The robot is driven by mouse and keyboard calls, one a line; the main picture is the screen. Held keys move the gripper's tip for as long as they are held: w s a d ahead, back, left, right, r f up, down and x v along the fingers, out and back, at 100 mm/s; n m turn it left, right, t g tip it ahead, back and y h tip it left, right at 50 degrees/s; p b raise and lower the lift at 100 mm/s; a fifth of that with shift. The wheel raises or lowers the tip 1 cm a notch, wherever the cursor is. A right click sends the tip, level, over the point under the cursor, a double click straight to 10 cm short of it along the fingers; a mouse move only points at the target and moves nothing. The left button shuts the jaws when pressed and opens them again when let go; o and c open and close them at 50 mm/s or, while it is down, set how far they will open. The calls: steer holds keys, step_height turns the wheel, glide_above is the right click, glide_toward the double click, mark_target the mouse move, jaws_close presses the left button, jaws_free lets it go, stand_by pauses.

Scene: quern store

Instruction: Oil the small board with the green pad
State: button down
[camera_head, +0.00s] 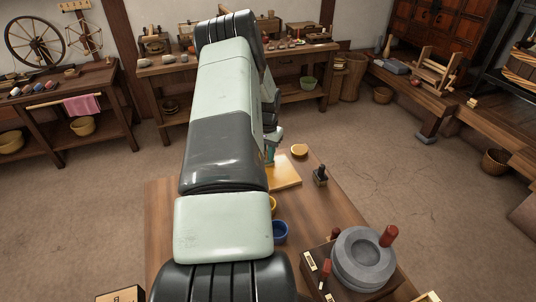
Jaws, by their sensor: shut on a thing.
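The small board (286,172), pale yellow wood, lies flat on the brown table. Its left part is hidden behind my arm. My gripper (270,148) is mostly hidden by my arm and shows only as a narrow strip at the arm's right side, by the board's far left part. A small blue-green bit, which looks like the green pad (270,155), shows there at the gripper's end. The gripper is shut on it. Whether the pad touches the board cannot be told, and no oil can be made out on the board.
On the table (322,214) are a round yellow dish (299,150), a dark knobbed block (320,177), a yellow cup (273,204) and a blue bowl (280,232). A grey stone quern (362,260) fills the near right. Bare wood lies right of the board.

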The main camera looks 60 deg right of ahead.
steer(key=shift+w+d, duration=0.6)
steer(key=shift+w, duration=0.05)
steer(key=shift+w+d+r, duration=0.1)
steer(key=shift+d+r, duration=0.05)
step_height(320, 180, up, 8)
steer(key=shift+f, duration=0.2)
